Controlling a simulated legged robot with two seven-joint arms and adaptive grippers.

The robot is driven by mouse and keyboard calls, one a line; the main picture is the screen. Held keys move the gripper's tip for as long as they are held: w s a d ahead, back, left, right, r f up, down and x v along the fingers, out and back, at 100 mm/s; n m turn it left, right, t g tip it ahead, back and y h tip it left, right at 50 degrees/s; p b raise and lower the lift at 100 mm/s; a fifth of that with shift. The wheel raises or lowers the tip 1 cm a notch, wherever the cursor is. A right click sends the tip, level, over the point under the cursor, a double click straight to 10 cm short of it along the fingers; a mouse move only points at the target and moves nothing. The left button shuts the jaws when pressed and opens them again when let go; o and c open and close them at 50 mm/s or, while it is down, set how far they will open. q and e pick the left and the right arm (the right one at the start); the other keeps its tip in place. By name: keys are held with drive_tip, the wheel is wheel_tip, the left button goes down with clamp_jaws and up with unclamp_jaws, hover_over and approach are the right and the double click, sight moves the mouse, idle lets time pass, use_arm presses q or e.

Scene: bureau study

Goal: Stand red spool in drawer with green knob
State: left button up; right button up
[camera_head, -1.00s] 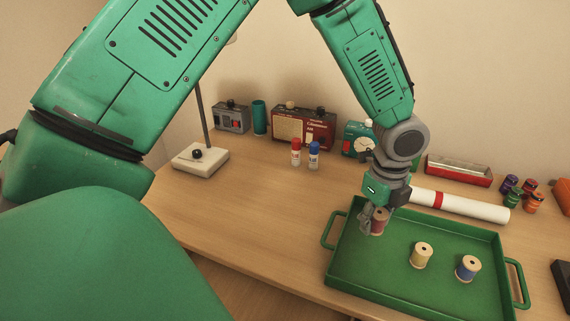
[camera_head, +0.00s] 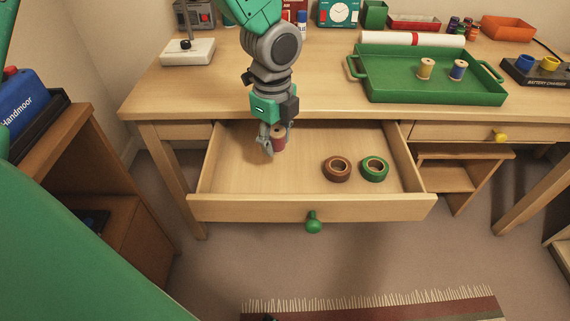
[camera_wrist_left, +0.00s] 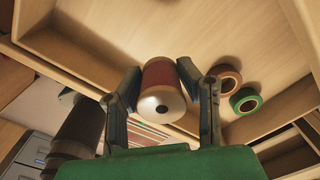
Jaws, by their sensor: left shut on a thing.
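My left gripper (camera_head: 272,143) is shut on the red spool (camera_head: 279,141), which hangs upright over the left-middle part of the open drawer (camera_head: 240,181). The green knob (camera_head: 313,223) is on the front of this drawer. In the left wrist view, the red spool (camera_wrist_left: 160,88) sits between the two fingers (camera_wrist_left: 163,97), its pale end facing the camera. I cannot tell whether the spool's lower end touches the drawer floor. My right gripper is not in view.
A brown tape roll (camera_head: 337,169) and a green tape roll (camera_head: 375,169) lie in the drawer's right half. The green tray (camera_head: 400,80) on the desk holds a yellow spool (camera_head: 426,69) and a blue spool (camera_head: 458,70). A closed drawer with a yellow knob (camera_head: 501,136) is at right.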

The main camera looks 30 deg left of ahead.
use_arm(q)
drive_tip(key=b, duration=0.2)
hover_over(274, 177)
drive_tip(key=f, duration=0.6)
drive_tip(key=shift+a+f, duration=0.2)
drive_tip(key=shift+a, duration=0.1)
drive_tip(key=shift+d+f+b, duration=0.2)
drive_tip(key=shift+f+b, duration=0.3)
drive_tip(key=shift+f, duration=0.5)
drive_tip(key=shift+d+f+b, duration=0.2)
drive_tip(key=shift+f+b, duration=0.3)
drive_tip(key=shift+f, duration=0.45)
drive_tip(key=shift+a+r, duration=0.1)
drive_tip(key=shift+r, duration=0.05)
drive_tip(key=shift+a, duration=0.1)
drive_tip(key=o, duration=1)
drive_tip(key=shift+f, duration=0.2)
drive_tip(key=shift+c, duration=0.2)
drive_tip(key=shift+r, duration=0.1)
